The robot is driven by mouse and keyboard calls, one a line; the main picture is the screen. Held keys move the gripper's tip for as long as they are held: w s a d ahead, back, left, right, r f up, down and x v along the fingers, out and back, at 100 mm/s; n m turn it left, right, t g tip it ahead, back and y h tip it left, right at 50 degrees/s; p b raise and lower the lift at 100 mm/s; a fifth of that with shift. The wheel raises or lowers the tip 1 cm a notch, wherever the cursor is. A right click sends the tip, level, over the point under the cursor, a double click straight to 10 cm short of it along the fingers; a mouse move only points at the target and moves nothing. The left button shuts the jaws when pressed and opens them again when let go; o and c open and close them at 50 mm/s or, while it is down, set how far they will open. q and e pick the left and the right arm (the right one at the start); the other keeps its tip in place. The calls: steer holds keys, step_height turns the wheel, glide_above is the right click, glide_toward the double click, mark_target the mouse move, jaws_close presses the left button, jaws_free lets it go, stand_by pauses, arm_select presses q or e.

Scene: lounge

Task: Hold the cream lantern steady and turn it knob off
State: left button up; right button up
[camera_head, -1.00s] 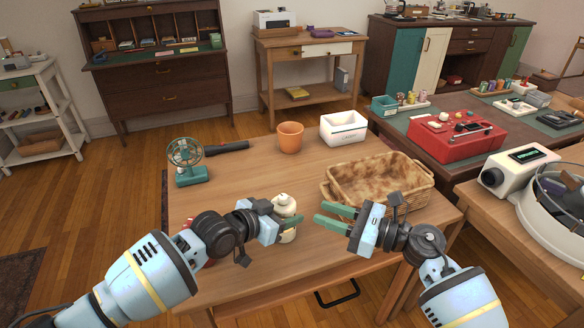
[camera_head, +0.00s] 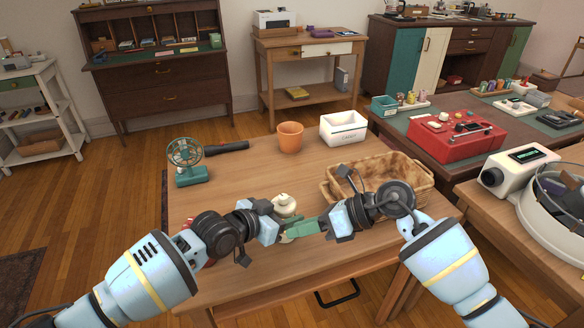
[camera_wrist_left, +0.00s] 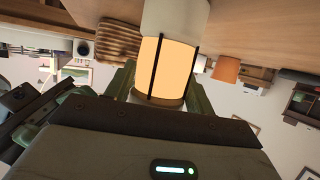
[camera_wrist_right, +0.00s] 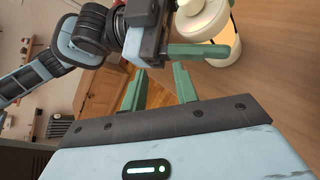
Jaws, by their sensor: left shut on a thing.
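The cream lantern (camera_head: 284,203) stands upright near the front middle of the wooden table, partly hidden by my grippers. Its panel glows warm yellow in the left wrist view (camera_wrist_left: 165,68). My left gripper (camera_head: 279,213) is shut on the lantern from the left, one finger on each side of the body. My right gripper (camera_head: 290,234) is close in front of the lantern, at its lower right. In the right wrist view its two green fingers (camera_wrist_right: 160,72) are apart with nothing between them, beside my left gripper. I cannot make out the knob.
A wicker basket (camera_head: 408,198) lies just behind my right arm. A terracotta pot (camera_head: 290,137), white box (camera_head: 343,128) and green fan (camera_head: 187,162) stand farther back. Something red shows by my left forearm. The table's middle left is clear.

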steer(key=w+a+r+m+t+h, duration=0.2)
steer(key=w+r+m+h, duration=0.2)
steer(key=r+h, duration=0.6)
steer(key=shift+w+r+m+h, duration=0.25)
steer(key=shift+r+m, duration=0.25)
steer(key=shift+r, duration=0.45)
steer(key=shift+a+f, duration=0.1)
steer(key=shift+a, duration=0.05)
